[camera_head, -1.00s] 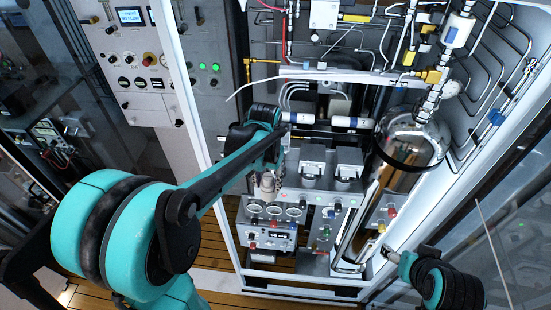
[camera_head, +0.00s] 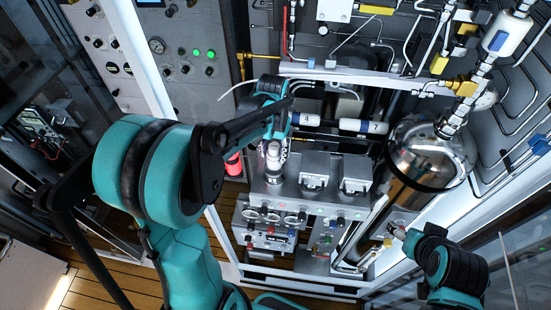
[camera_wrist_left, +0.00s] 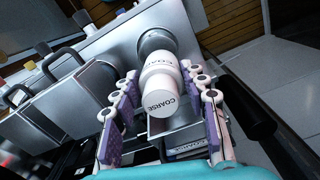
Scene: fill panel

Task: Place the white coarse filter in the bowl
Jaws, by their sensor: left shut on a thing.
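The white coarse filter (camera_wrist_left: 160,97), marked COARSE, is between the purple-padded fingers of my left gripper (camera_wrist_left: 158,72) in the left wrist view. The gripper is shut on it. Its far end points at a round metal bowl-like fitting (camera_wrist_left: 153,40) on a grey panel; I cannot tell whether it is inside or just in front. In the head view my left gripper (camera_head: 275,138) is over a silvery cylindrical fitting (camera_head: 273,160), and the arm hides most of the filter. My right gripper (camera_head: 397,233) is low at the right, small and partly hidden, its jaws unclear.
Two lidded grey boxes (camera_head: 314,172) with black handles stand right of the fitting. Gauges and knobs (camera_head: 270,216) line the front below. White cylinders with blue bands (camera_head: 362,126) lie behind. A large steel vessel (camera_head: 430,155) hangs at the right, and the cabinet frame (camera_head: 222,240) borders the left.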

